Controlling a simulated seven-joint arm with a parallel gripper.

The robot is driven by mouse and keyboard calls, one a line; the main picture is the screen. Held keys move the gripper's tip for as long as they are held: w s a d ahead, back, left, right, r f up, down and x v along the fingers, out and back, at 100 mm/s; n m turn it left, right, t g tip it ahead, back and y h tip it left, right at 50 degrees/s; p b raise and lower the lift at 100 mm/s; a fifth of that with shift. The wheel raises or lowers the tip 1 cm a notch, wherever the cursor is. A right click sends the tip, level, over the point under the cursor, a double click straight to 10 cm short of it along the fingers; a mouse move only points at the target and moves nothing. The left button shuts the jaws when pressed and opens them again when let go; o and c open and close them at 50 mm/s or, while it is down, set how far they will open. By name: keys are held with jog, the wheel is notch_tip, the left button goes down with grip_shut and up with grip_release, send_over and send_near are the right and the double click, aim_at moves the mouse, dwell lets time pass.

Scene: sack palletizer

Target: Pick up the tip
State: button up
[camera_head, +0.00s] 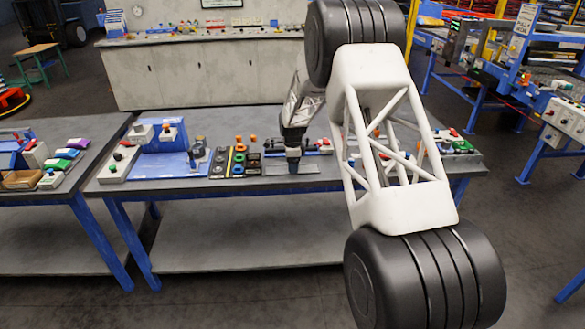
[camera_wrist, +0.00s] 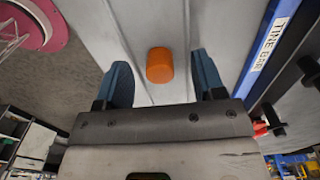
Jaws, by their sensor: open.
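An orange short cylinder (camera_wrist: 160,66), which may be the tip, shows in the wrist view between and a little beyond my two blue fingers. My gripper (camera_wrist: 163,82) is open, with a gap on each side of the cylinder, and holds nothing. The cylinder cannot be singled out there; my arm and gripper cover part of that area.
The workbench (camera_head: 225,189) carries a blue fixture (camera_head: 165,163) and a dark tray of coloured rings (camera_head: 237,162) left of my gripper. Small orange pieces (camera_head: 252,139) stand behind the rings. A labelled blue bar (camera_wrist: 268,45) lies right of my fingers in the wrist view.

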jog(key=c, duration=1)
jog(key=shift+r, duration=0.1)
jog(key=shift+r, duration=0.6)
notch_tip(320, 180, up, 2)
jog(key=shift+r, duration=0.1)
jog(key=s+d+r, duration=0.1)
jog(key=s, duration=1.5)
jog(key=shift+d+r, duration=0.2)
jog(key=shift+d, duration=0.1)
jog(key=shift+w, duration=0.15)
